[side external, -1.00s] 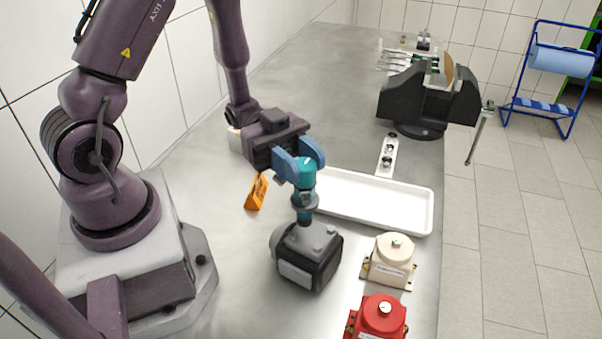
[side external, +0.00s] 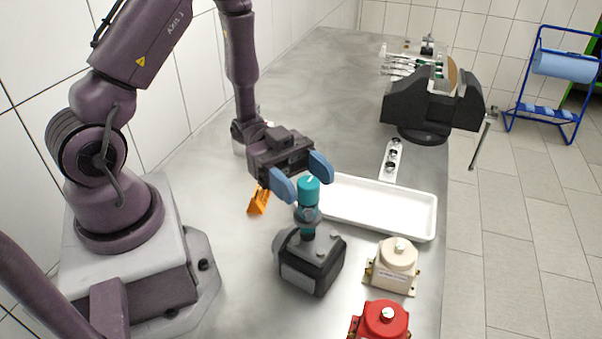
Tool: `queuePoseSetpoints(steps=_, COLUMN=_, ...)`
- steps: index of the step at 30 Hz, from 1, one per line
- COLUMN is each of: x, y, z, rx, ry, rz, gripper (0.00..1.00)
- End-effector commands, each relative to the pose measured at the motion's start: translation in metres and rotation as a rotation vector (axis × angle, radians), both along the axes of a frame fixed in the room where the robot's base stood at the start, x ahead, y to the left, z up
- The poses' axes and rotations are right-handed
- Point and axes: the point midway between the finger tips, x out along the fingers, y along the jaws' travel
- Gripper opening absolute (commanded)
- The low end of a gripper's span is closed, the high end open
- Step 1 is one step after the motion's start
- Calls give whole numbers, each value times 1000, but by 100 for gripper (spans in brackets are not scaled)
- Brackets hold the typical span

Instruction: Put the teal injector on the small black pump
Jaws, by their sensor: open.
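The teal injector (side external: 308,192) stands upright on top of the small black pump (side external: 311,262), with its lower end at the pump's top. A grey collar shows around its middle. My gripper (side external: 303,180) has blue fingers spread apart. The fingers are just behind and to either side of the injector's teal top, with a visible gap, and hold nothing. The exact seat of the injector on the pump is too small to tell.
A white tray (side external: 424,231) lies behind and right of the pump. A cream pump (side external: 396,262) and a red pump (side external: 381,322) stand to the right. An orange object (side external: 258,201) is left of the injector. A black vise (side external: 416,100) stands at the back right.

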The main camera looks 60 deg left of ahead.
Motion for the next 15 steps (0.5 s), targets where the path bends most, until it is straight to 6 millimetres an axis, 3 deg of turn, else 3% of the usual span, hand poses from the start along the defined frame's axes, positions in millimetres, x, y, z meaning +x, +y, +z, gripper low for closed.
queuePoseSetpoints(steps=5, x=-1, y=12, z=3, rx=0, ry=-1, rz=5, gripper=60)
queuePoseSetpoints(steps=15, x=-15, y=83, z=2, rx=1, ry=-1, rz=5, gripper=60)
